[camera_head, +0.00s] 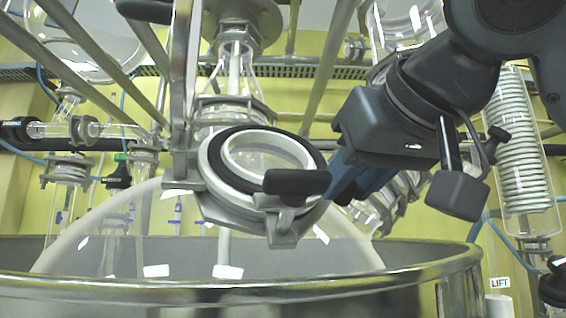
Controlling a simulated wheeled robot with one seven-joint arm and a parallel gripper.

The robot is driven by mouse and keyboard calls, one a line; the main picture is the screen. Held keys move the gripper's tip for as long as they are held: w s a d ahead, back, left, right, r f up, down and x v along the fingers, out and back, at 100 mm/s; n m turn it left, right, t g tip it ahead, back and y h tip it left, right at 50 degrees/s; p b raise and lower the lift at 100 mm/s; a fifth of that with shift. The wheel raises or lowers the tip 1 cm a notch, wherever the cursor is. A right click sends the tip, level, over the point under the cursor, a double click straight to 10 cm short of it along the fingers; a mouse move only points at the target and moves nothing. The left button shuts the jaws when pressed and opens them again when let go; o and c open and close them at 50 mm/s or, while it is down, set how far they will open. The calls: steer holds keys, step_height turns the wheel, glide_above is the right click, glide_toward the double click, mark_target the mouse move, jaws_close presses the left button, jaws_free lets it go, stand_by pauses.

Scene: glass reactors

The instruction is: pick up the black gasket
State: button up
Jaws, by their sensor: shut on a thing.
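The black gasket (229,178) is a dark ring at the open port on top of the large glass vessel. A pale ring (231,160) shows inside it. My gripper (338,184) reaches in from the right, its blue fingers at the gasket's right edge, shut on it. The fingertips are partly hidden behind a black clamp handle (297,182), which also covers the gasket's front right part. I cannot tell whether the gasket rests on the port's metal flange (224,203) or is slightly raised.
The glass vessel (120,235) sits in a wide metal tub (400,284). Metal rods (183,75) and a glass column (233,75) stand close behind and left of the port. A coiled condenser (525,150) stands at the right, beyond my arm.

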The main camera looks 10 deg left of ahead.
jaws_close()
steer(key=s+d+r+b, duration=0.1)
steer(key=s+d+r, duration=0.4)
steer(key=d+r, duration=0.6)
steer(key=shift+s+r, duration=0.2)
steer(key=shift+r, duration=0.15)
steer(key=shift+s+d+r+p, duration=0.2)
steer(key=shift+s+r, duration=0.15)
steer(key=shift+r, duration=0.05)
steer(key=shift+s+d+r+p, duration=0.2)
steer(key=shift+s+r, duration=0.1)
steer(key=shift+r, duration=0.1)
steer(key=shift+s+d+r+p, duration=0.45)
steer(key=shift+s+r, duration=0.35)
steer(key=shift+s+d+r+p, duration=0.45)
steer(key=shift+s+r, duration=0.35)
